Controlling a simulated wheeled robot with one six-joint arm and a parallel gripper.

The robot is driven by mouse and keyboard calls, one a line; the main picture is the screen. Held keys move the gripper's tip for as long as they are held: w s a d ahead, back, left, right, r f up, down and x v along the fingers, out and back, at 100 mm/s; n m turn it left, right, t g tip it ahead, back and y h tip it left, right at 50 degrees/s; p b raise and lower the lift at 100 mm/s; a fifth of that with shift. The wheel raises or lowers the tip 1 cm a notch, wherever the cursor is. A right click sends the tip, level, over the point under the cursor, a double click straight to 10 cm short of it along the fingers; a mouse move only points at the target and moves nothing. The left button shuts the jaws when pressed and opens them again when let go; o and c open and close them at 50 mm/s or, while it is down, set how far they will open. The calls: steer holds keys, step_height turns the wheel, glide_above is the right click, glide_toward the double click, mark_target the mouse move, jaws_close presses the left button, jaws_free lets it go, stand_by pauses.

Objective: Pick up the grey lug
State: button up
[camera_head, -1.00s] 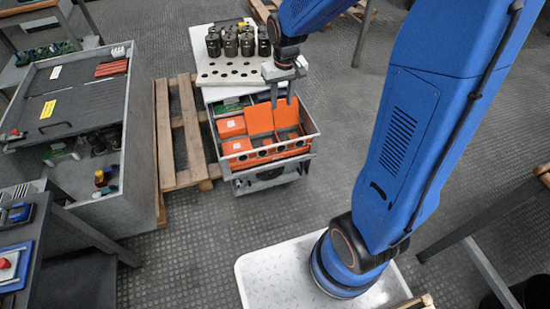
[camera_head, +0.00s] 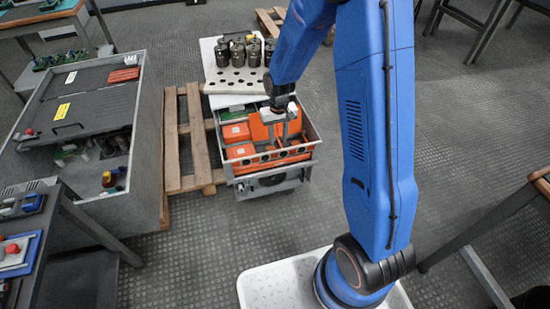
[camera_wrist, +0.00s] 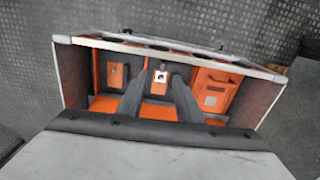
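In the wrist view a small light grey piece with a dark hole, which looks like the grey lug (camera_wrist: 161,76), lies in an orange compartment. It shows between the two dark fingers of my gripper (camera_wrist: 158,82), which are apart with nothing clearly held. A copper-coloured piece with a hole (camera_wrist: 117,70) lies in the compartment to the left. In the head view my gripper (camera_head: 281,135) reaches down into the open drawer (camera_head: 312,130) with orange bins. The lug cannot be made out there. I cannot tell how far the fingertips are from it.
An orange box with a label (camera_wrist: 215,93) is right of the fingers. The drawer walls stand close around my gripper. Dark cylinders (camera_head: 238,52) stand on the perforated board (camera_head: 228,83) behind. A pallet (camera_head: 187,140) and a grey cabinet (camera_head: 130,190) are to the left.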

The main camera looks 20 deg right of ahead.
glide_above(276, 160)
steer(key=f, duration=0.3)
steer(key=d+f, duration=0.1)
steer(key=f, duration=0.1)
steer(key=shift+w+f, duration=0.15)
steer(key=shift+f, duration=0.2)
steer(key=shift+a+f, duration=0.25)
steer(key=shift+f, duration=1.05)
steer(key=shift+a+f, duration=0.2)
steer(key=shift+f, duration=1.1)
jaws_close()
